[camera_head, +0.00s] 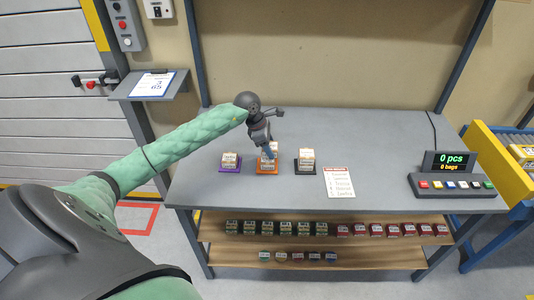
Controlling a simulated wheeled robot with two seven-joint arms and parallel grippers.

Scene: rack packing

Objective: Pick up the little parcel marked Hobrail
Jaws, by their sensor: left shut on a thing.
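Three low piles of little pale parcels stand on the grey table: one on a purple base (230,169), one on an orange base (267,168) and one on a black base (305,170). The print on the parcels is too small to read, so I cannot tell which is marked Hobrail. My left gripper (270,153) points down at the middle pile, on the orange base. It is shut on a little parcel there, which its fingers partly hide. I cannot tell whether that parcel is clear of the pile. My right gripper is not in view.
A white list sheet (339,182) lies right of the black base. A counter display (450,163) with a button panel (451,185) stands at the table's right. Wooden shelves (310,255) below hold several small boxes. The table's (375,135) back right is clear.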

